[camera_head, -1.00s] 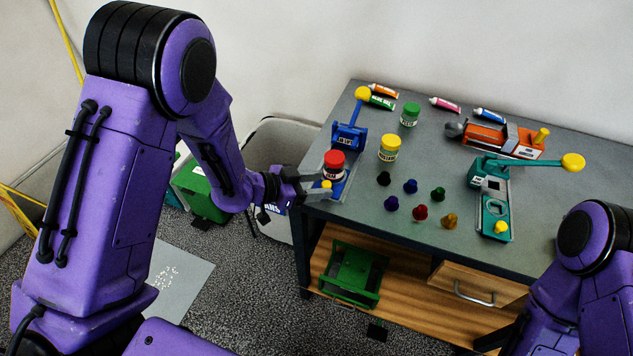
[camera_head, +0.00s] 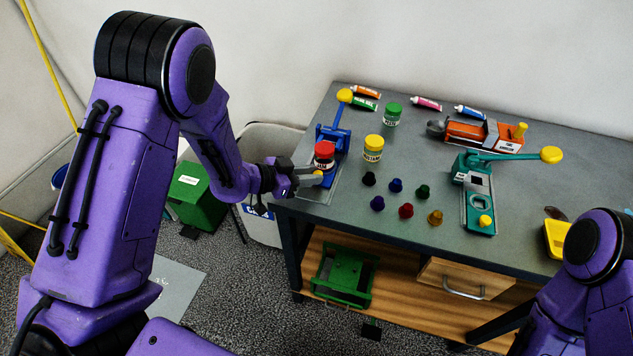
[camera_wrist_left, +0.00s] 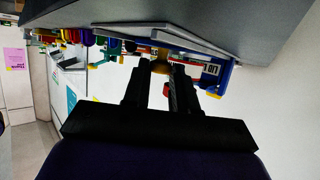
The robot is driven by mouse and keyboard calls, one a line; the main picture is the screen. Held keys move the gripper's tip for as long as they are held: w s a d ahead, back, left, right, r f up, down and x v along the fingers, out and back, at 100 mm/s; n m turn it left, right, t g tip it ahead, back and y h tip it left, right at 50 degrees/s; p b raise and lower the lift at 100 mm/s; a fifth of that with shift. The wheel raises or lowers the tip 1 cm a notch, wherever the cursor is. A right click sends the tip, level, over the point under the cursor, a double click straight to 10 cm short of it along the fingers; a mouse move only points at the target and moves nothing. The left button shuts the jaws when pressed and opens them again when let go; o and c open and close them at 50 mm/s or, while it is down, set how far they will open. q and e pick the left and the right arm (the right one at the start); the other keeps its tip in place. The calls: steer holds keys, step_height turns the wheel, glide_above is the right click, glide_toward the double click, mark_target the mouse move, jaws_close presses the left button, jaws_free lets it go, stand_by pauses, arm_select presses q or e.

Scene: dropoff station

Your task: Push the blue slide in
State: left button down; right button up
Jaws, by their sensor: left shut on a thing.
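The blue lid press (camera_head: 333,134) stands at the table's left end, with a raised lever ending in a yellow ball (camera_head: 345,95). Its blue slide (camera_head: 329,173) carries an upright red-lidded jam jar (camera_head: 325,154), close in front of the press frame. My left gripper (camera_head: 309,178) is shut on the slide's yellow knob (camera_head: 318,177) at the near end. In the left wrist view, the fingers (camera_wrist_left: 158,80) close around the knob (camera_wrist_left: 160,65), with part of the press beyond. My right gripper is out of view.
Yellow-lidded (camera_head: 373,148) and green-lidded (camera_head: 392,114) jars stand right of the press. Several small coloured pieces (camera_head: 405,210) lie mid-table. A teal device (camera_head: 479,197) and an orange device (camera_head: 480,132) are further right. A bin (camera_head: 262,228) stands beside the table.

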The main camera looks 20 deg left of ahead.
arm_select(q)
steer(key=shift+s, duration=0.15)
steer(key=c, duration=0.9)
jaws_free()
steer(key=b+v, duration=0.1)
steer(key=v, duration=0.9)
steer(key=shift+s+a+r, duration=0.15)
steer(key=shift+a+r, duration=0.05)
steer(key=shift+r, duration=0.05)
